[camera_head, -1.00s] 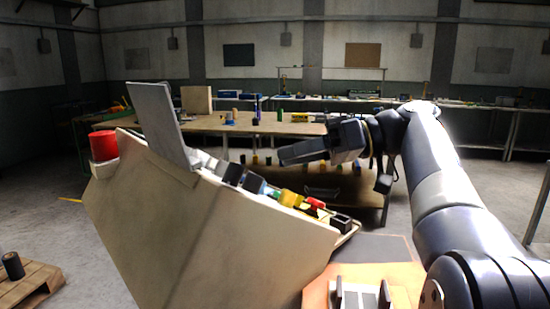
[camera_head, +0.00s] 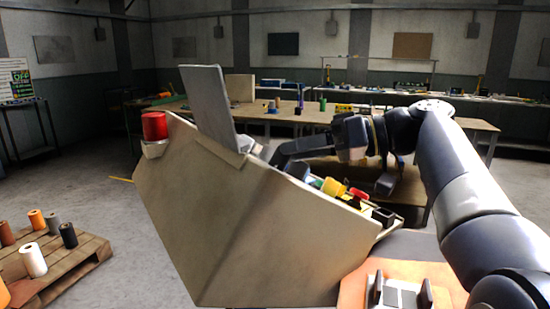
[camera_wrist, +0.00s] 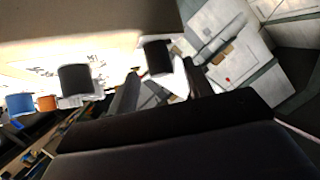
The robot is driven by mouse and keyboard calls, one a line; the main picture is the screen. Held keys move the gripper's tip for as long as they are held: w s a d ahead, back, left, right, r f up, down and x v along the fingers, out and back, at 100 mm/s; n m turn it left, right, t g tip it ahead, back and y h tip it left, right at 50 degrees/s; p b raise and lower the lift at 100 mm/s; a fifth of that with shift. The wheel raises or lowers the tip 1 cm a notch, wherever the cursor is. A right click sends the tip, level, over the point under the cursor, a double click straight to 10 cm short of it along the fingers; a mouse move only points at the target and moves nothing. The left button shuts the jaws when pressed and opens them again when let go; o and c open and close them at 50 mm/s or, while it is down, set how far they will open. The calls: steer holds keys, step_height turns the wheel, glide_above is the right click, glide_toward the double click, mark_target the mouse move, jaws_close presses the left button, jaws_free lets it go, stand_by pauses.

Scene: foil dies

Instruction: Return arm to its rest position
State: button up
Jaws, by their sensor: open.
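My arm stretches in from the right in the head view, and its dark gripper (camera_head: 282,154) points left above the sloped panel of a beige console. The jaws are apart and nothing shows between them. In the wrist view, the two fingers of my gripper (camera_wrist: 160,86) also stand apart, with dark round controls in the background. From the head view I cannot tell how far the fingertips are from the panel.
A pallet (camera_head: 85,252) with several rolls is at left. A workbench (camera_head: 465,125) stands behind.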

steer(key=shift+x, duration=1.55)
steer(key=shift+d, duration=0.1)
